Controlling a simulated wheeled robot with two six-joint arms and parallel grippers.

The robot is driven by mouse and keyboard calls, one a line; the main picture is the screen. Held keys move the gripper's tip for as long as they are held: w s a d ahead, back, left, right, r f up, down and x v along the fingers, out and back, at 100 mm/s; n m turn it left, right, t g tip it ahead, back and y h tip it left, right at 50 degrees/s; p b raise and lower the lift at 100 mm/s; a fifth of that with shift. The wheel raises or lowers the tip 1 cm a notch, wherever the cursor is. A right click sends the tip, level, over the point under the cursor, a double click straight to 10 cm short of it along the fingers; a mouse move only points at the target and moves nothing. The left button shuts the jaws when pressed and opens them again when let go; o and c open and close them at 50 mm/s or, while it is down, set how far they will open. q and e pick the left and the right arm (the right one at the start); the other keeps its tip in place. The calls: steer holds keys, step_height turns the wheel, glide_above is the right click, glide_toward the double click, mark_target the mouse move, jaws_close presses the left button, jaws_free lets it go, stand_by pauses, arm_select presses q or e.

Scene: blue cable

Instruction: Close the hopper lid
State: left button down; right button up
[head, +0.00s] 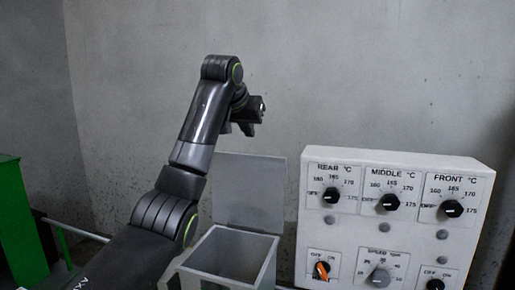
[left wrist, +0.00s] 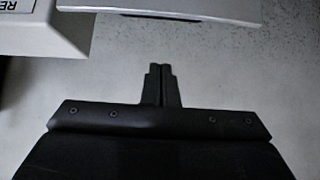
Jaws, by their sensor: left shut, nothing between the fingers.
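The grey hopper (head: 232,256) stands open at the lower middle of the head view, its square mouth facing up. Its lid (head: 250,192) stands upright at the hopper's back edge. My left gripper (head: 243,127) is shut and empty, above the lid's top edge and apart from it in the head view. In the left wrist view the shut fingertips (left wrist: 161,68) point toward a light grey edge (left wrist: 160,12), which looks like the lid. My right gripper is not in view.
A white control panel (head: 395,165) with several black knobs stands right of the hopper; its corner also shows in the left wrist view (left wrist: 45,30). A green cabinet (head: 22,225) is at far left. A grey wall (head: 370,70) is behind.

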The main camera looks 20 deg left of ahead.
arm_select(q)
steer(key=f+p, duration=0.2)
steer(key=w+f+p, duration=0.1)
steer(key=f+p, duration=0.1)
steer(key=p, duration=0.1)
steer(key=w+f+p, duration=0.1)
steer(key=f+p, duration=0.2)
steer(key=shift+w+d, duration=0.15)
steer(key=shift+w, duration=0.1)
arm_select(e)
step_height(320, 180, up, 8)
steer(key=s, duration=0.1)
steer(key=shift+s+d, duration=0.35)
arm_select(q)
steer(key=shift+s, duration=0.1)
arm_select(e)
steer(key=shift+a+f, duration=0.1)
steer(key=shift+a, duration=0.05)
